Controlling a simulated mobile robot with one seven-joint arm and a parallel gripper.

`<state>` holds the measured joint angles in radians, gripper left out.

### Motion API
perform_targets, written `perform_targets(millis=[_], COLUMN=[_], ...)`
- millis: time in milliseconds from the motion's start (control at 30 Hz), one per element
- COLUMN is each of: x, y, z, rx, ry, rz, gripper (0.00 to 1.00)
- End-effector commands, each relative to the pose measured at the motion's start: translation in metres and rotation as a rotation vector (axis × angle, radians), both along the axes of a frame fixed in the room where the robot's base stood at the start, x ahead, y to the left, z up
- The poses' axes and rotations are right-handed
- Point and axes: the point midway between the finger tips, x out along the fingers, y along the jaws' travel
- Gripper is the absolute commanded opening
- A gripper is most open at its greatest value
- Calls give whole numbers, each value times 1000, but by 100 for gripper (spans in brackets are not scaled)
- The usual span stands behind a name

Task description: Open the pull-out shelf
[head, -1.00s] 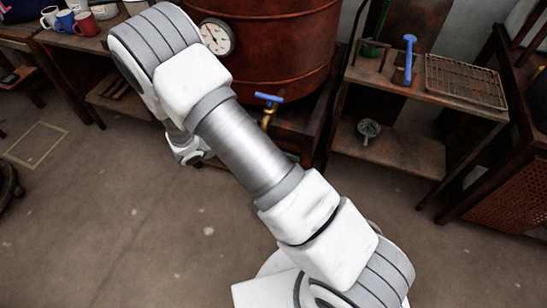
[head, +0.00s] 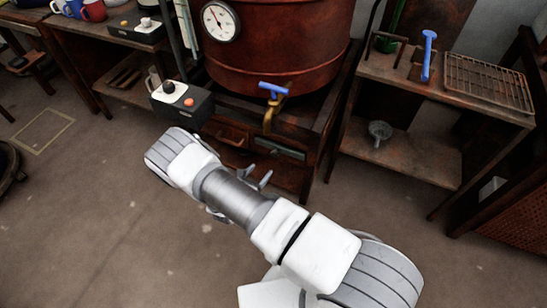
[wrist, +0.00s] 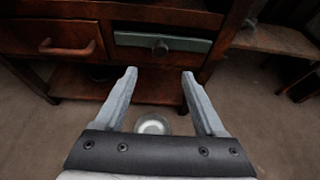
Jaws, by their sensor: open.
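Under the red vat, the stand has two fronts side by side. The left is a brown drawer front (head: 232,141) with a bar handle, also in the wrist view (wrist: 62,38). The right is a narrow grey-green front (head: 280,149) with a dark round knob, clear in the wrist view (wrist: 190,42). Both look closed; I cannot tell for sure which is the pull-out shelf. My gripper (wrist: 158,74) is open and empty, apart from both fronts, with its fingers pointing toward the stand below the green front. In the head view it (head: 261,178) is partly behind my arm.
The vat (head: 285,45) has a tap with a blue handle (head: 273,87) above the fronts. A button box (head: 182,104) is left of them. A rusty side table (head: 400,75) stands right. A pale round object (wrist: 153,124) shows between my fingers. The floor before the stand is clear.

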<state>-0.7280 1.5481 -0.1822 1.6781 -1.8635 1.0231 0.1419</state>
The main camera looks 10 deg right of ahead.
Motion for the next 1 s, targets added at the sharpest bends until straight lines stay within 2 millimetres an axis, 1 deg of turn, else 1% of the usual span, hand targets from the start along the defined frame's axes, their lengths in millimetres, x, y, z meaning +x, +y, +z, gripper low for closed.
perform_targets(millis=[33, 100, 300, 500, 700, 1000], x=[9, 20, 53, 80, 94, 97], y=[-8, -16, -40, -60, -70, -71], z=[-8, -14, -31, -44, -50, -49], rx=[1, 1, 1, 1, 1, 0], ry=[-3, -2, -2, -2, 0, 0], rz=[-5, -5, -5, -4, -4, -1], gripper=[72, 72, 72, 72, 72, 72])
